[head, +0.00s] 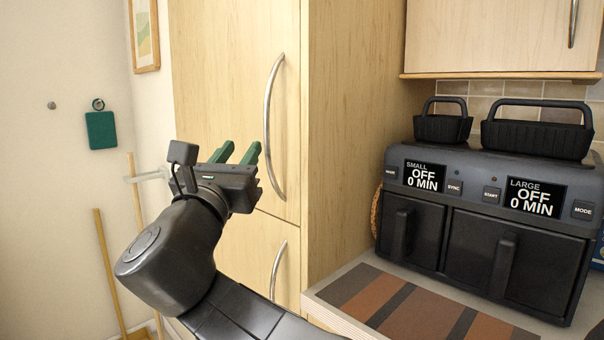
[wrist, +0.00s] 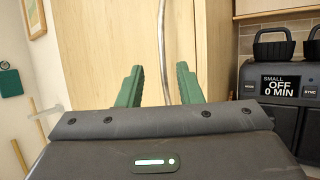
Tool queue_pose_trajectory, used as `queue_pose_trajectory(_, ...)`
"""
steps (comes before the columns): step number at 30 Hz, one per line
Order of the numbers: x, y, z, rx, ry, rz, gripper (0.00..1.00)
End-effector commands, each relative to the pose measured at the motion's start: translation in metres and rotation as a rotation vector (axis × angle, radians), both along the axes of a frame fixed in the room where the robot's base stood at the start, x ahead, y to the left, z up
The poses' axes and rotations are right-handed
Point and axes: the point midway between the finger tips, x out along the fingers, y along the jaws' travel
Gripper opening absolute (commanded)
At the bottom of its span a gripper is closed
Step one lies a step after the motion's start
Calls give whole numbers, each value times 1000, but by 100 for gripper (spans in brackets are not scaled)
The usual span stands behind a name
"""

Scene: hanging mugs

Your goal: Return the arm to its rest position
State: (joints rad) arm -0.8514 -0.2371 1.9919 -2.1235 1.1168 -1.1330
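My gripper (head: 238,152) is raised in front of the tall wooden cabinet (head: 350,130) in the head view, with its green fingers pointing up and away. In the wrist view my gripper (wrist: 158,85) shows two green fingers with a clear gap between them. Nothing is held between them. The cabinet's long curved handle (head: 272,125) is behind the fingers; whether they touch it cannot be told for certain, but they look apart from it. No mug is in view.
A black double-drawer air fryer (head: 490,215) stands on the counter at right, behind a striped mat (head: 400,305). A green item (head: 101,130) hangs on the left wall. Wooden poles (head: 110,270) lean at left. A wall cupboard (head: 490,40) is above the fryer.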

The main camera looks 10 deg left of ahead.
Motion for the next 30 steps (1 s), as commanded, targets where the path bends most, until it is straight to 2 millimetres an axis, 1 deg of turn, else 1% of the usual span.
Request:
queue_pose_trajectory(5,12,-2,5,0,-1,-4,32)
queue_pose_trajectory(11,33,-5,13,0,0,-4,32)
queue_pose_trajectory(17,57,-8,23,-1,0,-5,32)
queue_pose_trajectory(27,105,-14,43,-2,0,-4,32)
queue_pose_trajectory(30,117,-15,48,0,1,-2,32)
